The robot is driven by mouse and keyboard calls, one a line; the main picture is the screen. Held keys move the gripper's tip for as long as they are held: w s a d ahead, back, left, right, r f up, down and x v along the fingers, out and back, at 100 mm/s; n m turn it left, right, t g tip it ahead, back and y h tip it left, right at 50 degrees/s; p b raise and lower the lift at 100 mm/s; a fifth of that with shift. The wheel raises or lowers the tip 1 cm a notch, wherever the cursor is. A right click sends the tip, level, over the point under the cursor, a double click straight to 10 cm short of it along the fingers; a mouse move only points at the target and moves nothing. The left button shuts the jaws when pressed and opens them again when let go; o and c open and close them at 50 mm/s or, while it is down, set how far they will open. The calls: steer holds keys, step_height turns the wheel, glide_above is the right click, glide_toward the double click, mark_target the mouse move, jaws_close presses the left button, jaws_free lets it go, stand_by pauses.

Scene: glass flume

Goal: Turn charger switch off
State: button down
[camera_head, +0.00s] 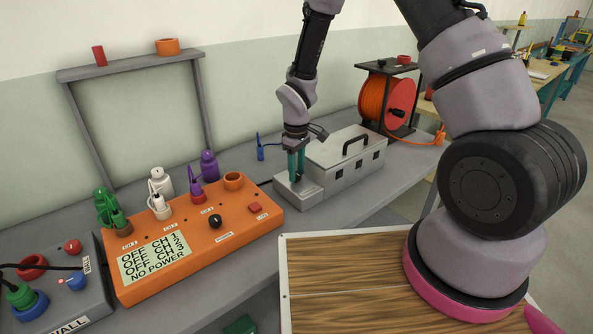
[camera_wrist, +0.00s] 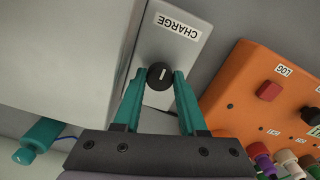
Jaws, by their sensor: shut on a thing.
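The charger switch is a small round black knob (camera_wrist: 160,76) with a white pointer line, on a light grey panel (camera_wrist: 180,50) labelled CHARGE in the wrist view. The pointer lies roughly along the picture's vertical. My gripper (camera_wrist: 159,78) has its teal fingers shut on the sides of the knob. In the head view my gripper (camera_head: 296,178) reaches down onto the low front part of the grey charger box (camera_head: 345,160), and the knob is hidden there by the fingers.
An orange logger box (camera_head: 200,235) with several coloured plugs stands left of the charger; its display reads NO POWER. A grey box (camera_head: 60,285) marked WALL is at far left. An orange cable reel (camera_head: 400,100) stands behind the charger. A wood-patterned surface (camera_head: 350,270) lies in front.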

steer(key=shift+c, duration=2.3)
jaws_free()
